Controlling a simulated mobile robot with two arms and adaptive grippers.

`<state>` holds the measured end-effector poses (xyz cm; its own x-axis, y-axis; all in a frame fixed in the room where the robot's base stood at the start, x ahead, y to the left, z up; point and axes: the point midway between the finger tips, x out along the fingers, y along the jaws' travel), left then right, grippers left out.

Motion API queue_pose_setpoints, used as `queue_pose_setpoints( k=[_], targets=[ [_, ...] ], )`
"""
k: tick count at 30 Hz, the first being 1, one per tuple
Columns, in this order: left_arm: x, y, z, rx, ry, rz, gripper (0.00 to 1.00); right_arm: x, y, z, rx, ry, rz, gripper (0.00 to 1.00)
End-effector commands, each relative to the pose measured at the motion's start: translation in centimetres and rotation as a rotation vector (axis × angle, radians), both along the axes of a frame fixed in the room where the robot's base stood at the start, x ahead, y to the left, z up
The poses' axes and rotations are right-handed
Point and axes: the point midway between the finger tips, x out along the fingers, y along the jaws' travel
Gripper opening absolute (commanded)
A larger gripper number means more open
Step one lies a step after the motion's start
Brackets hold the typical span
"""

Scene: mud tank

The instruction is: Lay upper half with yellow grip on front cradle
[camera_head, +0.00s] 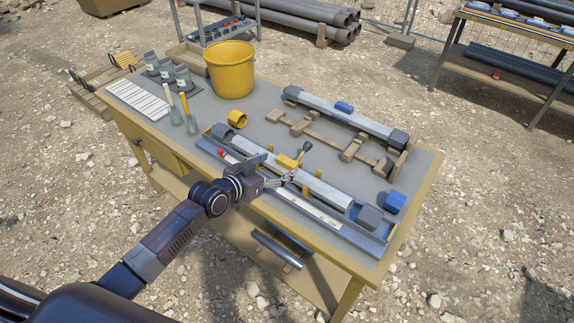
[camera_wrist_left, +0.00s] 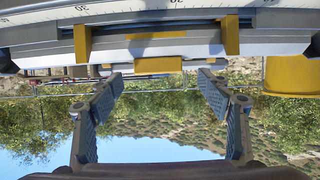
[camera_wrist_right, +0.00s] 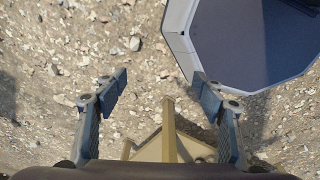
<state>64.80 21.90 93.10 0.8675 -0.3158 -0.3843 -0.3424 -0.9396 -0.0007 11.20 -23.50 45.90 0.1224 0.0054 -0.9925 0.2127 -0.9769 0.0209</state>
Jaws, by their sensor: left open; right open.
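The half with the yellow grip (camera_head: 325,191) is a long silver piece lying in a blue-grey trough (camera_head: 371,243) along the table's near side. Its yellow grip (camera_head: 287,161) is near the middle. My left gripper (camera_head: 290,179) is open and empty, just on the near side of that grip. In the left wrist view, the yellow grip (camera_wrist_left: 158,65) shows beyond and between the open fingertips (camera_wrist_left: 160,82). Wooden cradle blocks (camera_head: 352,149) stand bare behind the trough. My right gripper (camera_wrist_right: 160,80) is open and empty above gravel, seen only in its wrist view.
Another half with a blue grip (camera_head: 344,107) lies farther back. A yellow bucket (camera_head: 231,72), a yellow ring (camera_head: 238,119) and a blue block (camera_head: 395,201) stand on the table. A black-knobbed lever (camera_head: 304,150) rises beside the yellow grip. A tan post (camera_wrist_right: 170,130) is near my right gripper.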

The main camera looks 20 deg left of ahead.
Motion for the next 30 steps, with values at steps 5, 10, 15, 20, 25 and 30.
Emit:
queue_pose_setpoints(
  k=[5, 10, 15, 20, 25, 30],
  targets=[
    [2.0, -1.0, -0.8, -0.002, -0.001, 0.001, 0.71, -1.5, 0.6, 0.6, 0.006, 0.022, -0.002, 0.63],
    [3.1, -1.3, -1.4, 0.000, -0.001, 0.000, 0.71, -3.3, 0.5, 0.6, 0.004, 0.048, -0.002, 0.63],
    [3.2, -1.4, -1.6, 0.000, -0.001, 0.001, 0.71, -3.1, 0.3, 0.6, 0.002, 0.044, -0.002, 0.63],
    [3.2, -1.4, -1.6, 0.000, -0.001, 0.001, 0.66, -2.4, 0.1, 0.6, 0.000, 0.035, -0.001, 0.63],
    [3.2, -1.4, -1.6, 0.000, -0.001, 0.001, 0.47, -2.0, -0.1, 0.7, -0.003, 0.028, 0.000, 0.63],
    [3.2, -1.4, -1.6, 0.000, -0.001, 0.001, 0.28, -2.0, -0.2, 0.7, -0.003, 0.028, 0.001, 0.63]
  ],
)
